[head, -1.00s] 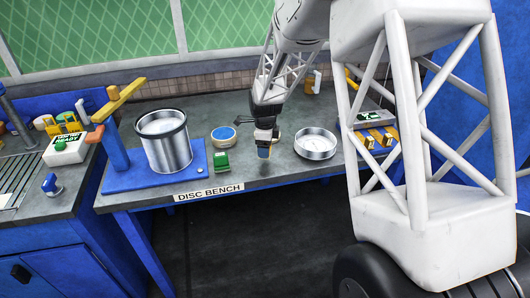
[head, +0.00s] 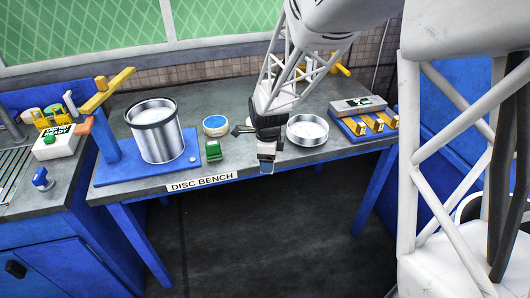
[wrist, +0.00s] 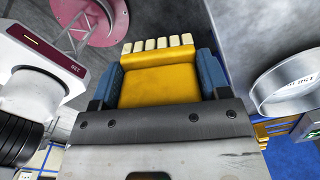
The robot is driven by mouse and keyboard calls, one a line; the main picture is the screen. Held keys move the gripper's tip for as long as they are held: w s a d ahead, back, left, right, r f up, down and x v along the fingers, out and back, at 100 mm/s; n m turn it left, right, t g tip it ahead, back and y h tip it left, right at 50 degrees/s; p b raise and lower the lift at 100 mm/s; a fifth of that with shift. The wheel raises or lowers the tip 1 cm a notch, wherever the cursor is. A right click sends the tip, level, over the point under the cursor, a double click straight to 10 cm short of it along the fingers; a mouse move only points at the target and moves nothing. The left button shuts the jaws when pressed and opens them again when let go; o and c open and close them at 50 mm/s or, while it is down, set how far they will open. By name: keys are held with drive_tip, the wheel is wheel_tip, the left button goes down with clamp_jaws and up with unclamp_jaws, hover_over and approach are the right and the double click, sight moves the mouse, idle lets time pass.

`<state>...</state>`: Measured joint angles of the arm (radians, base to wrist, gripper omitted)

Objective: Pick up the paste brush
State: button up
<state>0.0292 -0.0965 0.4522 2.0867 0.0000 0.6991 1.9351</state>
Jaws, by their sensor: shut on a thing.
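The paste brush (wrist: 160,78) shows in the wrist view as a yellow block with a row of whitish bristle tufts along its far edge. My gripper (wrist: 162,72) is shut on it, with one blue finger pad against each side. In the head view my gripper (head: 267,158) is at the front edge of the bench, just left of a round metal dish. The brush is mostly hidden by the gripper there.
On the bench (head: 245,172) stand a metal pail (head: 160,138) on a blue base, a blue-lidded tin (head: 215,125), a green block (head: 213,150) and the metal dish (head: 307,130). A blue rack (head: 365,125) with yellow blocks is at the right. The floor in front looks clear.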

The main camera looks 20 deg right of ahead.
drive_tip(key=shift+s, duration=0.7)
drive_tip(key=o, duration=0.4)
drive_tip(key=shift+c, duration=1)
